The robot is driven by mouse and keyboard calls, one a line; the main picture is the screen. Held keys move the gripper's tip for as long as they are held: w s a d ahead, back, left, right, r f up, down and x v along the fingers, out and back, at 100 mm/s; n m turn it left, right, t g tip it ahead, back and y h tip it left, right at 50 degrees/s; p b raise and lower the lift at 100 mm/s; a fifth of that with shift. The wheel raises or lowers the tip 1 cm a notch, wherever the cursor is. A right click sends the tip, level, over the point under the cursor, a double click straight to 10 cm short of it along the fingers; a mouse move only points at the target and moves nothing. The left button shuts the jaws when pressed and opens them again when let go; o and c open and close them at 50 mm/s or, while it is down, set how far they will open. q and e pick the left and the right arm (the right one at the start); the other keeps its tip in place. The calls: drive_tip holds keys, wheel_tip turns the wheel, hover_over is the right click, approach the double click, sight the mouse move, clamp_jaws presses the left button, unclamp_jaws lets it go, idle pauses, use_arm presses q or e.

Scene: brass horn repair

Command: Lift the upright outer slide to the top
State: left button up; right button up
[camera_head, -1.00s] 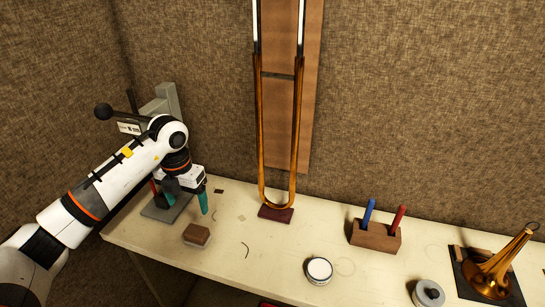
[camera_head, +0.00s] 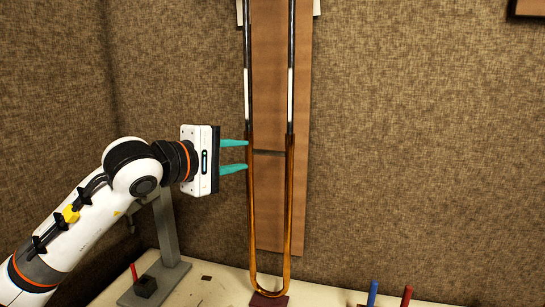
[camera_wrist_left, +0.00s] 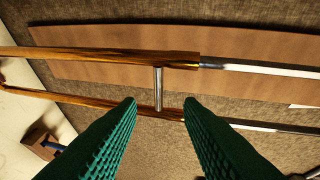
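The brass outer slide (camera_head: 250,215) is a long U-shaped tube standing upright, its bend low on a dark red block (camera_head: 269,300). Pale and dark inner tubes (camera_head: 291,90) rise out of its top ends. A cross brace (camera_head: 269,152) joins its two legs and also shows in the left wrist view (camera_wrist_left: 158,88). My left gripper (camera_head: 247,156) is open, its teal fingers level with the brace and pointing at the slide's left leg. In the left wrist view the open fingers (camera_wrist_left: 160,104) lie either side of the brace's line; contact cannot be told. My right gripper is out of view.
A wooden board (camera_head: 268,60) stands behind the slide against the woven wall. A grey stand (camera_head: 165,235) is on the bench at left. A blue pen (camera_head: 373,293) and a red pen (camera_head: 406,296) stand at lower right.

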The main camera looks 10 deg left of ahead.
sight(265, 153)
use_arm(q)
drive_tip(key=p+x, duration=0.4)
drive_tip(key=x, duration=0.6)
drive_tip(key=shift+w+d, duration=0.15)
drive_tip(key=shift+w+d+f, duration=0.25)
drive_tip(key=shift+w, duration=0.3)
clamp_jaws()
